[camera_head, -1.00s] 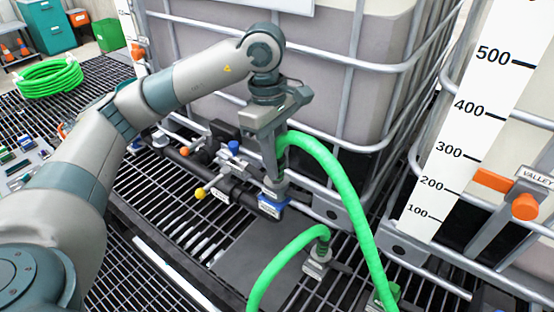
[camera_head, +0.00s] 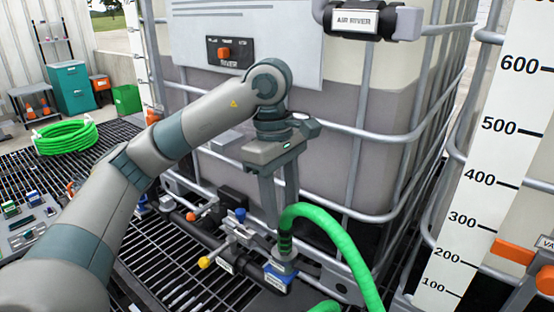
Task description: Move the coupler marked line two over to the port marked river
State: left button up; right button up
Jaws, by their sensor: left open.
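My left gripper (camera_head: 282,218) points down, open and empty, its fingertips just above or beside the top of a coupler (camera_head: 284,258). A green hose (camera_head: 335,235) arches from the coupler's top. The coupler stands upright on a blue-collared port (camera_head: 278,276) of the dark manifold pipe; the labels there are too small to read. The hose bend partly hides the fingertips, so I cannot tell whether they touch it. A second green hose (camera_head: 325,306) shows only at the bottom edge. My right gripper is out of view.
A caged tote (camera_head: 340,115) stands behind the manifold, with a panel marked RIVER (camera_head: 228,52) bearing an orange knob. A yellow-knobbed valve (camera_head: 205,262) lies left of the coupler. A level scale (camera_head: 490,170) is at right. Coiled hose (camera_head: 64,137) lies on the grating at left.

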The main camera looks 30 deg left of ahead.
pick_arm(q)
notch_tip(320, 180, up, 11)
jog(key=a, duration=0.1)
jog(key=shift+a+b, duration=0.2)
jog(key=shift+b, duration=0.1)
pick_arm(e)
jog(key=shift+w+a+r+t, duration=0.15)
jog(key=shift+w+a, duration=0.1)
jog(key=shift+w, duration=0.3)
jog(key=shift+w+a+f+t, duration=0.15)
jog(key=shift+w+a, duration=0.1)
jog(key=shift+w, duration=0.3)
pick_arm(q)
jog(key=shift+w, duration=0.1)
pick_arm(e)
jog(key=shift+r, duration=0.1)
